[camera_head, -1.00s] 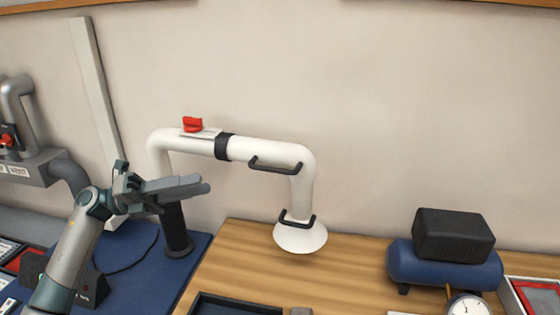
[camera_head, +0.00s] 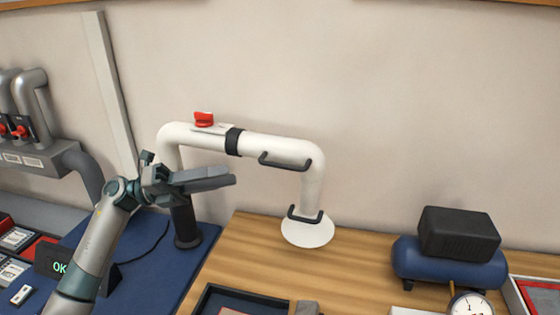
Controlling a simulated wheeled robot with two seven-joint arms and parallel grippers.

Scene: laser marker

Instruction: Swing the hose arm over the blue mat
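The hose arm (camera_head: 190,134) is a white pipe on a black post (camera_head: 187,228) at the left. It runs right, then bends down to a white hood (camera_head: 308,232) over the bare wooden bench top. It has a red lever (camera_head: 204,119), a black side handle (camera_head: 285,162) and a handle at the hood (camera_head: 305,214). The blue mat (camera_head: 145,285) lies at the lower left, under the post. My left gripper (camera_head: 232,176) is empty, in front of the post and left of the side handle. Its fingers overlap in view, so their gap is unclear. My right gripper is not in view.
A blue tank with a black block (camera_head: 457,234) stands at the right, with a gauge (camera_head: 470,305) before it. A dark tray (camera_head: 240,300) is at the front. Grey pipes with red valves (camera_head: 20,130) are far left. A black box shows "OK" (camera_head: 52,262).

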